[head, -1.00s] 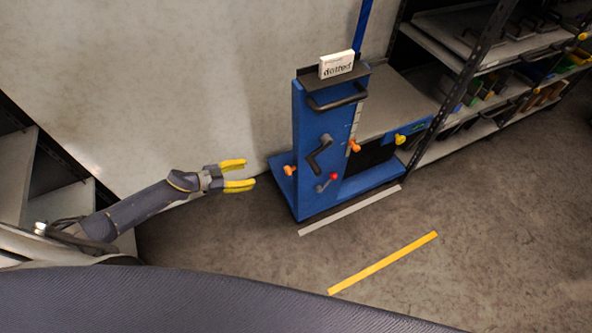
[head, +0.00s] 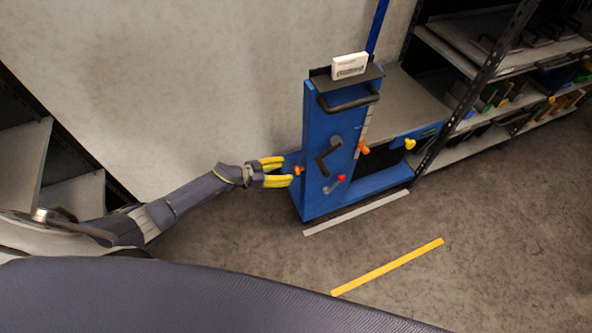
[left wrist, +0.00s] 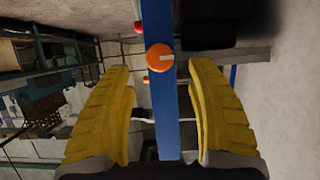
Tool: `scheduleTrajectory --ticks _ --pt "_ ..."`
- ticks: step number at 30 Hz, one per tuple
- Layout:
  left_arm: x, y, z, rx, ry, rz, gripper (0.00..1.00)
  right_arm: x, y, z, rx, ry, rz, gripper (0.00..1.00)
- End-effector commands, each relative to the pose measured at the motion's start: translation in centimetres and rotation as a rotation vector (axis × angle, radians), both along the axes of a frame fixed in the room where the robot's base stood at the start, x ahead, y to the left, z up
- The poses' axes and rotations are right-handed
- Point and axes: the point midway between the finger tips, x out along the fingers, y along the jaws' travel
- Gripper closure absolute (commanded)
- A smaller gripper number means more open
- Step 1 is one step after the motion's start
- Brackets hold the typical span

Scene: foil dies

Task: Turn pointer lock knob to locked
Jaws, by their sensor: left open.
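An orange knob (head: 298,170) with a pale line on its face sits at the left edge of the blue machine (head: 318,195). In the left wrist view the knob (left wrist: 160,58) is round, and its line points to the right. My left gripper (head: 287,171) is open with yellow fingers, just left of the knob in the head view. In the left wrist view the knob lies between the two fingertips, with a gap on both sides. I cannot tell how far ahead of the fingertips it is. My right gripper is not in view.
The machine also has a dark crank (head: 328,157), a small red-knobbed lever (head: 341,178), a second orange knob (head: 363,148), a yellow knob (head: 410,143) and a black top handle (head: 348,98). A shelf rack (head: 480,70) stands at right. The floor in front is clear.

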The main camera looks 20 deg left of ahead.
Motion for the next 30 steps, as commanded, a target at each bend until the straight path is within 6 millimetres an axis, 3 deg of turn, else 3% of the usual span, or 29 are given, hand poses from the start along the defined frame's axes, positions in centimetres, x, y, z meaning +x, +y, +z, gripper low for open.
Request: scheduleTrajectory --ticks 6,12,28,30 --pt "1.9 -2.4 -1.2 -0.001 0.0 0.0 0.43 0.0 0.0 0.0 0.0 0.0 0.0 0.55" --pt "2.9 -3.5 -1.9 -0.001 0.0 0.001 0.43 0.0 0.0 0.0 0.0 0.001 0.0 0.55" --pt "3.4 -4.1 -2.2 0.0 -0.001 0.0 0.43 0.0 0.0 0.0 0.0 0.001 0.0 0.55" --pt "3.4 -4.1 -2.2 0.0 -0.001 0.0 0.48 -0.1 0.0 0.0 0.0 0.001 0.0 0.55"
